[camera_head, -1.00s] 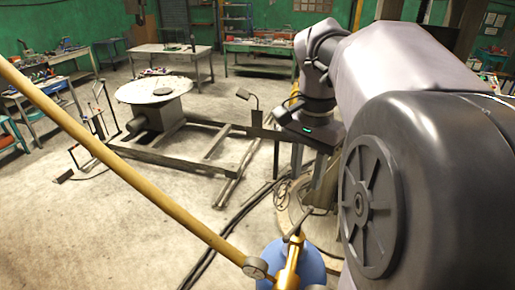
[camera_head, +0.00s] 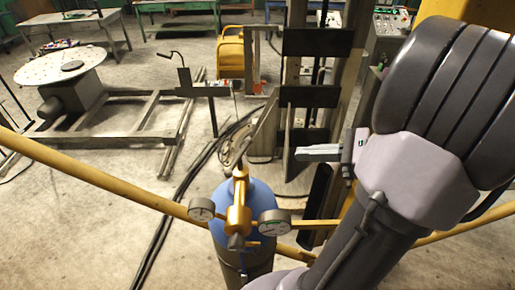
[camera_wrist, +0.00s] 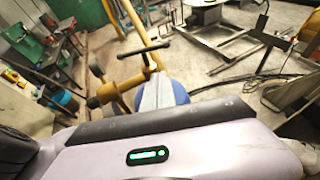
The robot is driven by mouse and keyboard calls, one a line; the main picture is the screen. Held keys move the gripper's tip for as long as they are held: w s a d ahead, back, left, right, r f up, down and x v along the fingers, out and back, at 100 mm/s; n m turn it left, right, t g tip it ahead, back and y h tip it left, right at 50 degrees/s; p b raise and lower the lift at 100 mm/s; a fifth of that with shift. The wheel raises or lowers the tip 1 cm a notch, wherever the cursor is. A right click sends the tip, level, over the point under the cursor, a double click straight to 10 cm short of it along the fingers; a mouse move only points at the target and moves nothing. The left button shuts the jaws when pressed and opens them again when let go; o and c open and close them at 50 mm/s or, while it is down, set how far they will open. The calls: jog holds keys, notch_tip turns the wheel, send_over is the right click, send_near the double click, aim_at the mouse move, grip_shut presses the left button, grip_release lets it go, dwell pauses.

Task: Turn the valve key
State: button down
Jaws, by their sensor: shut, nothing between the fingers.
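The valve key is a dark bar on a thin stem (camera_wrist: 145,50), standing above the brass valve (camera_wrist: 108,93) in the wrist view. In the head view the brass valve (camera_head: 239,208) sits on top of a blue-shouldered gas cylinder (camera_head: 222,200); the key there is hard to make out against the background. My gripper (camera_head: 300,153) is shut and empty. It points left in the head view, above and to the right of the valve in the picture, apart from it.
Pressure gauges (camera_head: 201,209) flank the valve on both sides. Behind stand a dark metal frame (camera_head: 310,97) and cables (camera_head: 190,178) on the floor. A round-topped table (camera_head: 60,66) is at the far left. Open floor lies left of the cylinder.

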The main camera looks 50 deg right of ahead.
send_near(240, 162)
jog(key=w+d+f, duration=0.2)
jog(key=w+d, duration=0.1)
jog(key=d, duration=0.1)
jog(key=shift+w+a+r+p, duration=0.1)
jog(key=shift+w+a+p, duration=0.2)
jog(key=shift+w, duration=0.35)
jog(key=shift+w+a+r+p, duration=0.1)
jog(key=shift+w+a+p, duration=0.2)
jog(key=shift+w, duration=0.3)
jog(key=shift+w+a+r+p, duration=0.1)
jog(key=shift+w+a+p, duration=0.2)
jog(key=shift+w, duration=0.35)
jog(key=w+n+y, duration=0.1)
jog(key=w+n+g+y, duration=0.1)
jog(key=n+y, duration=0.1)
jog(key=shift+d, duration=0.35)
